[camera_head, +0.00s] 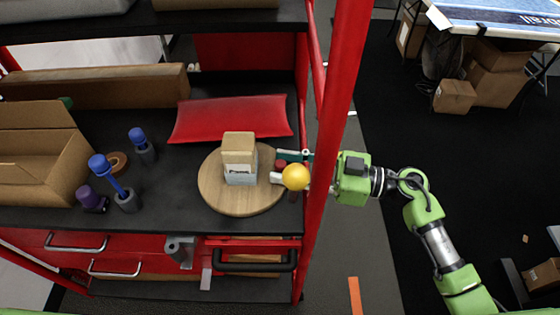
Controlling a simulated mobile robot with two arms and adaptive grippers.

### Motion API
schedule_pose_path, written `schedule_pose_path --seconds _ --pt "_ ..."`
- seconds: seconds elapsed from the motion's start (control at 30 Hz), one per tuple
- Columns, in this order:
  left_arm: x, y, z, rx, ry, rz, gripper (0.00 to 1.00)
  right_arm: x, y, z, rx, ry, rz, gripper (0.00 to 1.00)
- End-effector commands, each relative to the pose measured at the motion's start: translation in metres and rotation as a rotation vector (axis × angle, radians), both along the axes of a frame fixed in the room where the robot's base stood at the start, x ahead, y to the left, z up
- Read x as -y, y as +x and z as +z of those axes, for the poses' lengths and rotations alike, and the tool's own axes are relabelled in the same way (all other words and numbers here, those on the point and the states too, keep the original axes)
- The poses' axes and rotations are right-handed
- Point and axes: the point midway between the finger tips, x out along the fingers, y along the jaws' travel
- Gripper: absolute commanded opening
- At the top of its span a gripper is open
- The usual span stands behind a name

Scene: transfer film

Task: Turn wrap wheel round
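A round wooden wheel (222,199) lies flat on the dark middle shelf. A small box with a tan top and a white label (240,160) stands upright on it, near the middle. A yellow ball (296,177) is just right of the wheel's edge. My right gripper (290,167) reaches in from the right, past the red post, and its fingertips are around or close to the yellow ball. The post and ball hide part of the fingers, so I cannot tell whether they grip anything. My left gripper is not in view.
A red post (336,110) stands between my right arm and the shelf. A red pillow-shaped object (230,118) lies behind the wheel. An open cardboard box (45,150) and blue-topped stamps (142,145) are at the left. Drawers with handles (76,242) are below.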

Motion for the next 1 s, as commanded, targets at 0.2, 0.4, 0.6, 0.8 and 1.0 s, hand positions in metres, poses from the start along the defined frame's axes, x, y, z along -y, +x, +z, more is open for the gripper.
schedule_pose_path --seconds 0.2,0.4,0.6,0.8,1.0 --pt "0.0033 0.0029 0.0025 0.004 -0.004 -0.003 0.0 -0.0149 0.0031 -0.0001 0.0 0.0 0.0 0.34" --pt "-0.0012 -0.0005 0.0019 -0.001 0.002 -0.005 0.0 -0.0158 0.0033 -0.0005 0.0 -0.001 -0.001 0.34" --pt "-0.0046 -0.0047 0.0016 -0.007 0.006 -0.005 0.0 -0.0156 0.0033 -0.0005 0.0 -0.001 0.0 0.01" --pt "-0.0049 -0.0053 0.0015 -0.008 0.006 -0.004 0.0 -0.0153 0.0033 -0.0005 0.0 -0.001 0.0 0.0" --pt "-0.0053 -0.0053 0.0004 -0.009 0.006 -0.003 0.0 -0.0126 0.0052 -0.0006 0.001 -0.001 0.013 0.0"
